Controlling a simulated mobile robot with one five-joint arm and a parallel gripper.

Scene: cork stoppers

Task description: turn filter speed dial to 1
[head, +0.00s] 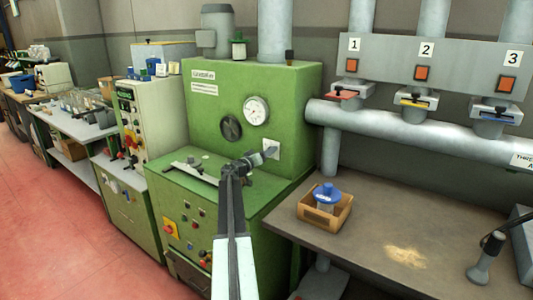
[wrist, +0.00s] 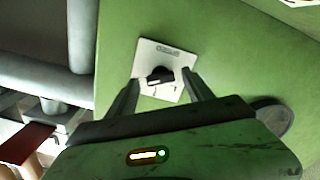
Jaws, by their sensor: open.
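A white square plate (wrist: 172,54) with a small black knob (wrist: 159,75) is on the green machine's front in the wrist view. I take it to be the filter speed dial; its small print and marks are too small to read. In the head view the plate (head: 271,147) is partly behind my gripper (head: 264,156). In the wrist view my gripper (wrist: 161,77) is open, one finger on each side of the knob. The knob's pointer setting and any contact with the fingers cannot be made out.
The green machine (head: 205,155) also carries a white round gauge (head: 256,111) and a dark round disc (head: 231,128). A pipe (head: 420,135) runs at right. Below it, a bench (head: 360,215) holds a box (head: 342,216) with a blue-topped thing (head: 327,193).

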